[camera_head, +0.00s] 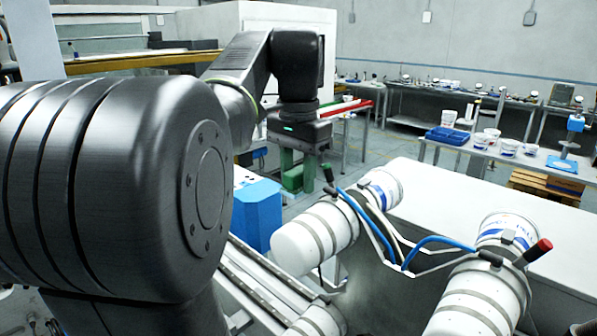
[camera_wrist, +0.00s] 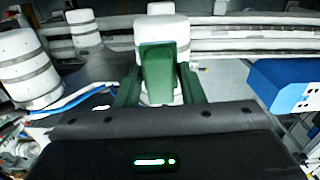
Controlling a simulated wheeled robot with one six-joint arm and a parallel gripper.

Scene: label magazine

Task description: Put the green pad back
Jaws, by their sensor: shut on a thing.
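My gripper (camera_head: 299,180) hangs pointing down near the middle of the head view, past my large dark arm link. Its fingers are green. In the wrist view the gripper (camera_wrist: 158,88) shows its two dark green fingers on either side of a lighter green pad (camera_wrist: 157,66). The gripper is shut on the pad and holds it upright. A white rounded object shows just behind the pad. In the head view the pad is hard to tell from the green fingers.
White cylinders with grey bands (camera_head: 316,236) sit on a machine with blue hoses (camera_head: 372,225), right of my gripper. Metal rails (camera_head: 262,285) run below. A table with white tubs and a blue tray (camera_head: 447,136) is at the back right.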

